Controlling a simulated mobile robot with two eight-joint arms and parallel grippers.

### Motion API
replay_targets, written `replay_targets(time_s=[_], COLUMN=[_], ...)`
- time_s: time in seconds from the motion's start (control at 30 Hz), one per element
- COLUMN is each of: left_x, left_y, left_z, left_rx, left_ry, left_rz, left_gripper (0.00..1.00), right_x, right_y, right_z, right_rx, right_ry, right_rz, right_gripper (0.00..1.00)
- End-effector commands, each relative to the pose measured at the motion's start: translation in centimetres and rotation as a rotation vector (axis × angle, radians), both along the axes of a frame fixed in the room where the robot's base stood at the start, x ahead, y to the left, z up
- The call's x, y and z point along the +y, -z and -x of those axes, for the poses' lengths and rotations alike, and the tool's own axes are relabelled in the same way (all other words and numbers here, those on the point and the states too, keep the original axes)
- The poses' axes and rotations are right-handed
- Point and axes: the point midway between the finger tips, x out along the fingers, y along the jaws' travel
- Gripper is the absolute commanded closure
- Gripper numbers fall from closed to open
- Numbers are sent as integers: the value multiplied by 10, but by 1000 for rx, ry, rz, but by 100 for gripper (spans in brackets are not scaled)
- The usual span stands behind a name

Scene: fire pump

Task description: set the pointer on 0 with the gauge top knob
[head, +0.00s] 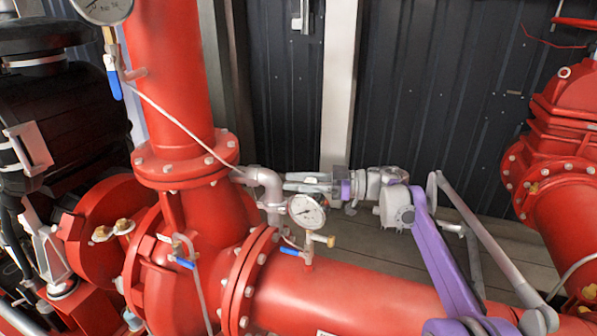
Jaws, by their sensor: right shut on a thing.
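A round white-faced gauge (307,210) stands over the horizontal red pipe, in the middle of the head view. Its dial faces me, but the pointer is too small to read against the 0. My right gripper (292,182) reaches in from the right with its fingers lying just above the gauge. It is shut at the top of the gauge, where the gauge top knob is; the fingers hide the knob. My left gripper is not in view.
A grey pipe elbow (266,182) stands close to the left of my right fingertips. A blue-handled valve (290,251) sits below the gauge. Another gauge (103,8) is at the upper left. A large red pipe (350,298) runs below my right arm.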

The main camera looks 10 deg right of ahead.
Motion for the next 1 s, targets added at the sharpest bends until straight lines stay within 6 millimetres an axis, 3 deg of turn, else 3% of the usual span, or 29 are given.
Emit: replay_targets(time_s=[0.2, 0.5, 1.0], left_x=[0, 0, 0], left_y=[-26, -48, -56], left_z=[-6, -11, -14], left_rx=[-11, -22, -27], left_ry=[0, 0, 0], left_rz=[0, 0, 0], left_gripper=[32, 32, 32], right_x=[1, 2, 2], right_y=[-4, -4, -2], right_z=[4, 10, 13], right_rx=[-2, -2, -2], right_ry=[-181, -348, -417], right_rz=[-1, -2, -4], right_gripper=[100, 100, 100])
